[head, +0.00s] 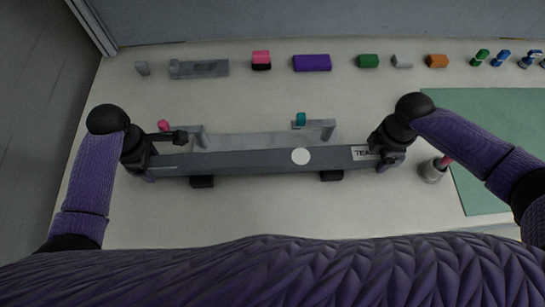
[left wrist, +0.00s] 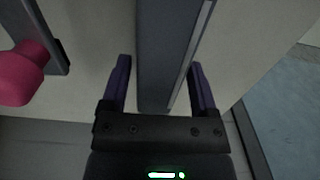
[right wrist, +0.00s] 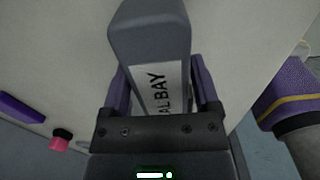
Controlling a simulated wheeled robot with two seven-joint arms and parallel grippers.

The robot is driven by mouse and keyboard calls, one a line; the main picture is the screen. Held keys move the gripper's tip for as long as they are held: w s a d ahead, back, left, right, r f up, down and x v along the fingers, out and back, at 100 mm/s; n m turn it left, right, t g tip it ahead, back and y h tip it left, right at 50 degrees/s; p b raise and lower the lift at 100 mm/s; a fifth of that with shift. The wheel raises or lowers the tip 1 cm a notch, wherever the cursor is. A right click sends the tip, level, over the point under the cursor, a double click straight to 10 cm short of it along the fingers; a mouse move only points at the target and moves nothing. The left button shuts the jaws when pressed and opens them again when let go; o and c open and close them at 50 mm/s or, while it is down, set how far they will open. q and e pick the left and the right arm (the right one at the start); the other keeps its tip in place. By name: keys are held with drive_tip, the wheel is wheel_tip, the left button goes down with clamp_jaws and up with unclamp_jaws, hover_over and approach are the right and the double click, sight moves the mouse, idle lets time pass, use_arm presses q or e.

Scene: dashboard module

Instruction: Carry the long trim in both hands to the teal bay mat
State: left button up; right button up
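The long trim (head: 235,159) is a dark grey bar with a white dot and a white label reading partly "TEAL". It lies left to right across the table on black supports. My left gripper (head: 160,160) is at its left end. In the left wrist view the fingers stand open on either side of the trim (left wrist: 160,60), with a gap visible. My right gripper (head: 378,156) is at the label end. In the right wrist view its open fingers straddle the trim (right wrist: 150,45). The teal bay mat (head: 495,120) lies at the right, partly hidden by my right arm.
A grey fixture with brackets (head: 255,142) stands just behind the trim. A grey round post with a pink top (head: 432,170) stands between my right gripper and the mat. Black supports (head: 202,181) show below the trim. Several small coloured parts (head: 311,63) line the back.

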use_arm(q)
clamp_jaws()
use_arm(e)
clamp_jaws()
